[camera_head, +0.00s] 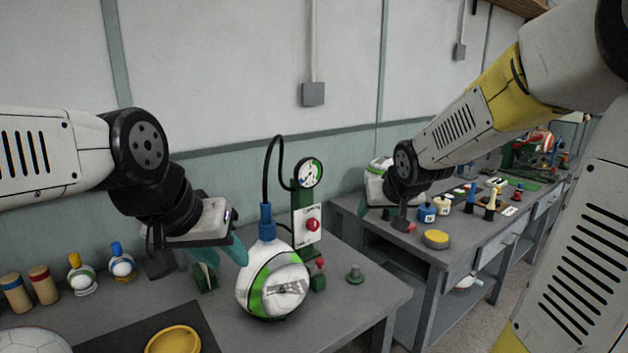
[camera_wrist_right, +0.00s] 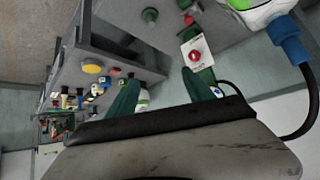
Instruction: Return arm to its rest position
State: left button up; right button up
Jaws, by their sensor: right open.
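My right gripper (camera_head: 363,209) hangs in the air in front of the wall, between the near and far benches. In the right wrist view its two teal fingers (camera_wrist_right: 162,85) are apart with nothing between them. My left gripper (camera_head: 222,254) is over the near bench, its teal fingers apart, just left of the white and green ball (camera_head: 272,280). Whether a finger touches the ball cannot be told. The ball has a blue fitting (camera_head: 267,222) on top, with a black hose leading to a round gauge (camera_head: 309,173) on the green press stand.
The stand has a red button (camera_head: 313,224). Several small bottles and cylinders stand at the left of the near bench, with a yellow dish (camera_head: 173,340) on a dark mat. The far bench (camera_head: 450,255) holds pots and a yellow disc (camera_head: 436,239). A gap separates the benches.

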jog(key=s+r+g+y, duration=0.1)
jog(key=s+r+g, duration=0.1)
jog(key=s, duration=2)
jog(key=shift+a+r+g, duration=0.4)
jog(key=shift+a+r, duration=0.05)
jog(key=shift+r, duration=0.1)
